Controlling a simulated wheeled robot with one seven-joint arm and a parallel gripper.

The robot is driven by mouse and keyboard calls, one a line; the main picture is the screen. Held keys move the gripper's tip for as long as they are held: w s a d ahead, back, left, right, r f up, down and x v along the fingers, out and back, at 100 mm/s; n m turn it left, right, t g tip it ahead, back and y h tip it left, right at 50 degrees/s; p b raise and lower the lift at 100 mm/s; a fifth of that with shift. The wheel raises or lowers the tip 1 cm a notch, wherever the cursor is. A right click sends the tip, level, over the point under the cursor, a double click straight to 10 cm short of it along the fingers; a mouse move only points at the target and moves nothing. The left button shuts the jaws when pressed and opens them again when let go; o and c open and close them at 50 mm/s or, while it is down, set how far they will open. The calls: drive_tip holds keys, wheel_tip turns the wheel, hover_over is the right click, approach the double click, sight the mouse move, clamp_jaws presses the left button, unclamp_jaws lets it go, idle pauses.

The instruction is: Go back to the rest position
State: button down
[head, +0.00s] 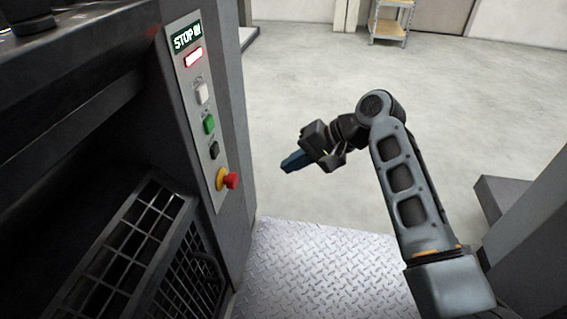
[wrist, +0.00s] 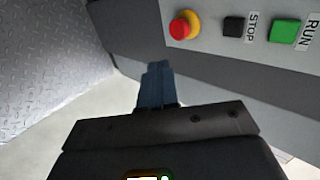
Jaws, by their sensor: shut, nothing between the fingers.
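My gripper (head: 290,163) is at the middle of the head view, held in the air to the right of the machine's control panel (head: 201,110). Its blue fingers are shut with nothing between them, and they point left towards the machine. In the wrist view the shut fingers (wrist: 155,85) point up the picture, just below the panel's row of buttons. A gap shows between the fingers and the panel in the head view.
The panel carries a lit display (head: 187,39), a white button (head: 202,93), a green button (head: 209,124), a black button (head: 214,150) and a red emergency knob (head: 231,181). A black mesh basket (head: 140,240) is at lower left. A shelf cart (head: 390,20) stands far back on open floor.

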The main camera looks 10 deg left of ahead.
drive_tip(key=shift+d+f, duration=0.1)
idle(0.4)
drive_tip(key=s+d+f+m+t+h, duration=0.1)
drive_tip(key=s+d+f+t, duration=0.2)
drive_tip(key=s+f, duration=0.45)
drive_tip(key=s+d+f+m+t+h, duration=0.1)
drive_tip(key=s+d+f+m+t, duration=0.15)
drive_tip(key=s+f, duration=0.5)
drive_tip(key=s+d+f+t+h, duration=0.1)
drive_tip(key=s+d+t+h, duration=0.1)
drive_tip(key=s+d, duration=0.55)
drive_tip(key=s+d+f+t+h, duration=0.1)
drive_tip(key=s+d+t+h, duration=0.3)
drive_tip(key=s, duration=0.6)
drive_tip(key=s+d+r+n+t+h, duration=0.15)
drive_tip(key=s+d+r, duration=0.25)
drive_tip(key=s+r, duration=0.55)
drive_tip(key=s+d+r+n+t, duration=0.1)
drive_tip(key=s+d+r+n, duration=0.25)
drive_tip(key=s+r, duration=0.6)
wheel_tip(320, 180, up, 24)
drive_tip(key=w+p, duration=0.2)
drive_tip(key=p, duration=2)
drive_tip(key=shift+w+d+m+p, duration=0.15)
drive_tip(key=shift+d+m+p, duration=0.05)
drive_tip(key=shift+m+p, duration=0.2)
